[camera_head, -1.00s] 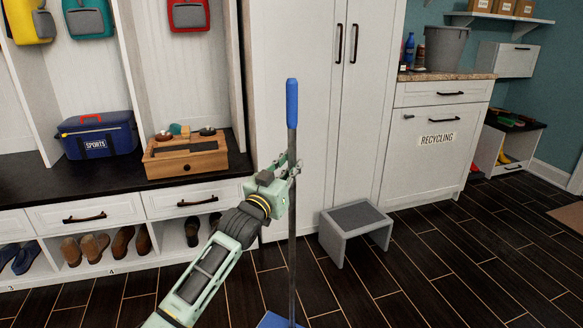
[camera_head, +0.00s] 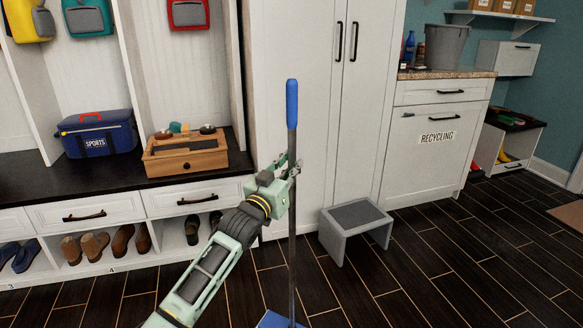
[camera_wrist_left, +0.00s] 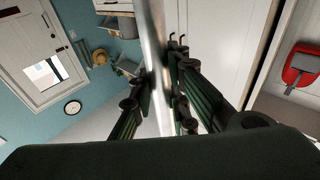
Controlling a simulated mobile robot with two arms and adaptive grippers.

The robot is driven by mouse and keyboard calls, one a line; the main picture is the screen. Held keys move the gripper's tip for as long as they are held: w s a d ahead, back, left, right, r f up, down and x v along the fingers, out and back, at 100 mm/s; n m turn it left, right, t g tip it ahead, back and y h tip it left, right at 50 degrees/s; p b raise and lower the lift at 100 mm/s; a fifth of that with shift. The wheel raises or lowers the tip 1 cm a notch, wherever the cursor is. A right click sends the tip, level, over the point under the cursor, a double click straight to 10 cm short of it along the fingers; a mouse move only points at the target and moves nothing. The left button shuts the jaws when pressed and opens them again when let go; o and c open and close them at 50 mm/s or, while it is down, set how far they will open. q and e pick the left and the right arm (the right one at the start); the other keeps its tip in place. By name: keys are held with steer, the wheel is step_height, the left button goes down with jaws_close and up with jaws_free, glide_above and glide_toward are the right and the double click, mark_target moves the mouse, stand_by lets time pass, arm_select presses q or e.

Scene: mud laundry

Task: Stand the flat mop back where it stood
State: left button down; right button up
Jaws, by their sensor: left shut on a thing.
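The flat mop (camera_head: 292,215) is upright in the head view, with a blue grip at the top of a thin grey pole. Its blue flat head shows only in part at the bottom edge, so I cannot tell whether it touches the floor. My left gripper (camera_head: 289,172) is shut on the pole below the blue grip. In the left wrist view the pale pole (camera_wrist_left: 157,60) runs between the fingers of the left gripper (camera_wrist_left: 162,100). My right gripper is in neither view.
Behind the mop is a tall white cabinet (camera_head: 290,50). A grey step stool (camera_head: 355,216) stands to the right of the pole. A bench (camera_head: 60,185) with a blue sports bag (camera_head: 97,134) and a wooden box (camera_head: 186,158) is at the left. Dark floor (camera_head: 440,255) lies open at the right.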

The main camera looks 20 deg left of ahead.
arm_select(q)
steer(key=shift+r, duration=0.15)
steer(key=c, duration=1.7)
jaws_free()
steer(key=shift+o, duration=0.4)
steer(key=shift+f, duration=0.2)
steer(key=shift+s, duration=0.1)
steer(key=v, duration=1.1)
steer(key=shift+s+a, duration=0.15)
steer(key=shift+s, duration=0.25)
